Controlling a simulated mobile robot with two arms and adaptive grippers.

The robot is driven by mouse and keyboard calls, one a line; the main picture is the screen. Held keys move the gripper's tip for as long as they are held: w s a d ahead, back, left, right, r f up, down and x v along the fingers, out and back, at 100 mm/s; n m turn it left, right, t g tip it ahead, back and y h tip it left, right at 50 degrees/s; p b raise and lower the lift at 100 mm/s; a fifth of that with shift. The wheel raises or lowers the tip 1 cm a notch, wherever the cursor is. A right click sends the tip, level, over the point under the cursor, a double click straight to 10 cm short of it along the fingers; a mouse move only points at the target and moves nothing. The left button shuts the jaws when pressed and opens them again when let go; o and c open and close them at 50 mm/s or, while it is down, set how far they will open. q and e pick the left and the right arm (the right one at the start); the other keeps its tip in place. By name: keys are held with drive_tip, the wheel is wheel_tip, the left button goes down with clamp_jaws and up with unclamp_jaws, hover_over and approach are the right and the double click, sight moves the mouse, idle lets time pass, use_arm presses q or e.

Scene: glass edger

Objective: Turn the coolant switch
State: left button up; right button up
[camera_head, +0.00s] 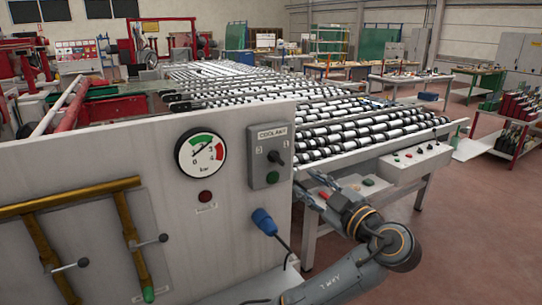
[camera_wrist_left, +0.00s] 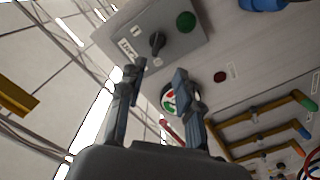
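The coolant switch is a black knob (camera_head: 275,158) on a grey box (camera_head: 262,173) labelled COOLANT, fixed to the front panel. A green button (camera_head: 272,178) sits below the knob. My left gripper (camera_head: 312,190) is to the right of the box and a little lower, apart from it. In the left wrist view, my left gripper (camera_wrist_left: 156,80) is open with nothing between its fingers. The knob (camera_wrist_left: 157,42) shows just past the fingertips, between them in the picture, with the green button (camera_wrist_left: 186,21) to its right. My right gripper is not in view.
A round pressure gauge (camera_head: 200,152) and a dark red lamp (camera_head: 205,197) are left of the box. A blue plug (camera_head: 263,220) with a cable is below it. Yellow pipes (camera_head: 70,198) with levers are at lower left. The roller conveyor (camera_head: 370,130) and a button console (camera_head: 415,163) lie behind my arm.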

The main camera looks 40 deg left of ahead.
sight(280, 161)
use_arm(q)
drive_tip(key=p+x, duration=0.2)
drive_tip(key=x, duration=0.1)
drive_tip(key=p+x, duration=0.2)
drive_tip(key=x, duration=0.2)
drive_tip(key=p+x, duration=0.2)
drive_tip(key=x, duration=0.2)
drive_tip(key=shift+a+r+p, duration=0.25)
drive_tip(key=shift+r+p, duration=0.15)
drive_tip(key=shift+w+a+f, duration=0.15)
drive_tip(key=shift+a, duration=0.05)
clamp_jaws()
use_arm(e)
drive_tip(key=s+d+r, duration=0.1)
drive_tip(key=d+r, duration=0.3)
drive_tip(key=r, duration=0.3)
